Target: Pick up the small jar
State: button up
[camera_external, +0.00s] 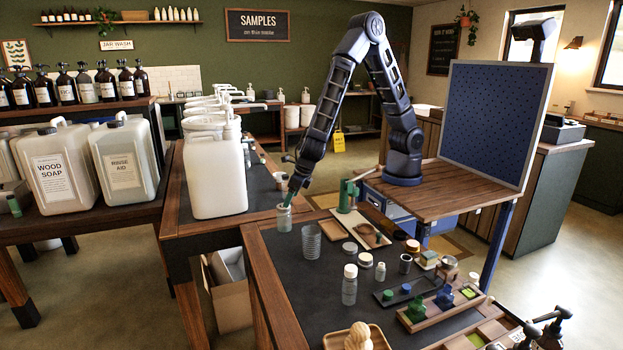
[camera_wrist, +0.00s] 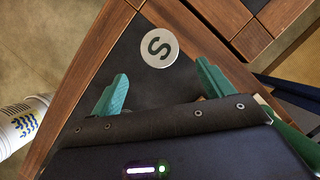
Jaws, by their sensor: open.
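The small jar (camera_external: 284,218) stands upright near the far left corner of the dark worktop. It is pale and looks like glass. My gripper (camera_external: 288,196) points down just above the jar in the external view. In the wrist view its two green fingers are spread wide (camera_wrist: 161,82), with nothing between them. The lid shows ahead of the fingertips, between their lines. The external view does not clearly show whether the fingers touch the jar.
A ribbed clear tumbler (camera_external: 311,241) stands close to the jar, in front and right. A green pump stand (camera_external: 345,195) is to its right. A white-capped bottle (camera_external: 349,285) and several small containers fill the right side. A white jug (camera_external: 216,178) stands left.

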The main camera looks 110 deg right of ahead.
aim_at(284, 216)
jog(key=shift+x, duration=5.2)
jog(key=shift+s, duration=0.15)
jog(key=c, duration=1.2)
